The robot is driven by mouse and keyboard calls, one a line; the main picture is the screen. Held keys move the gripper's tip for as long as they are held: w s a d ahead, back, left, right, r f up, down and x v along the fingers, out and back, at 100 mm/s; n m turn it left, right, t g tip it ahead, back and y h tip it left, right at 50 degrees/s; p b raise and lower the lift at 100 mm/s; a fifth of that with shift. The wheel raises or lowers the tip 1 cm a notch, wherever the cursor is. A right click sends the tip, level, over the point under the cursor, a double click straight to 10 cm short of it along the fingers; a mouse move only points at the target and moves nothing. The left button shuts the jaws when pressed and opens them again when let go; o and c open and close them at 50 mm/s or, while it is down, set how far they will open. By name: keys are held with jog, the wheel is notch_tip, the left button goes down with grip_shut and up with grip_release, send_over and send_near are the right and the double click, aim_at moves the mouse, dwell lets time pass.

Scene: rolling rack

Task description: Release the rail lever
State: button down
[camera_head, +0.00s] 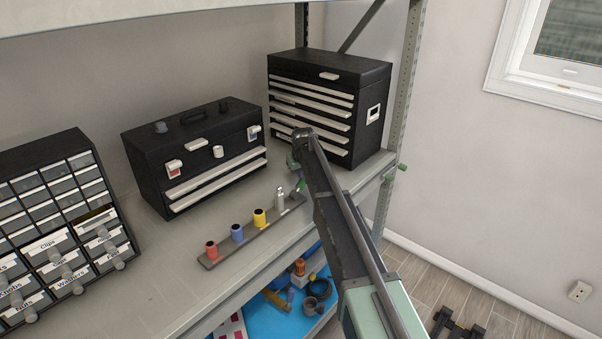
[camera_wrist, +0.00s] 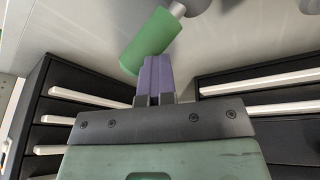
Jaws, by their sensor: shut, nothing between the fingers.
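A rail (camera_head: 250,235) lies on the shelf, with a red, a blue and a yellow piece and a silver upright piece along it. A small green lever handle (camera_head: 300,185) shows at its right end, partly behind my arm. In the wrist view a green cylindrical handle (camera_wrist: 151,40) on a metal rod slants just past my fingertips. My gripper (camera_wrist: 157,60) is shut and empty, its purple fingers together, their tips overlapping the handle's edge; I cannot tell whether they touch. In the head view the fingers are mostly hidden behind my arm.
A black toolbox (camera_head: 195,155) stands behind the rail, and a taller drawer chest (camera_head: 330,105) stands close beyond my wrist. A small-parts cabinet (camera_head: 60,215) is at left. A green knob (camera_head: 402,167) projects from the shelf's right end. Front-left shelf space is clear.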

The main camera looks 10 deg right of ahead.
jog(key=shift+w+d, duration=0.15)
jog(key=shift+d, duration=0.05)
dwell(0.5)
jog(key=shift+d+r+p, duration=0.1)
jog(key=shift+r+p, duration=0.35)
jog(key=d+r+p, duration=0.3)
jog(key=r+p, duration=0.5)
jog(key=shift+s+r+p, duration=0.2)
jog(key=shift+r+p, duration=0.1)
jog(key=shift+p, duration=0.05)
jog(key=shift+f, duration=0.1)
jog(key=s+f+m+g+b, duration=0.1)
jog(key=s+f+b, duration=0.4)
jog(key=s, duration=1)
jog(key=s+f+m+g+b, duration=0.1)
jog(key=s+f+b, duration=0.4)
jog(key=s, duration=1)
jog(key=s+a+f+m+g+b, duration=0.1)
jog(key=s+f+b, duration=0.4)
jog(key=s, duration=1.1)
jog(key=shift+f+g, duration=0.3)
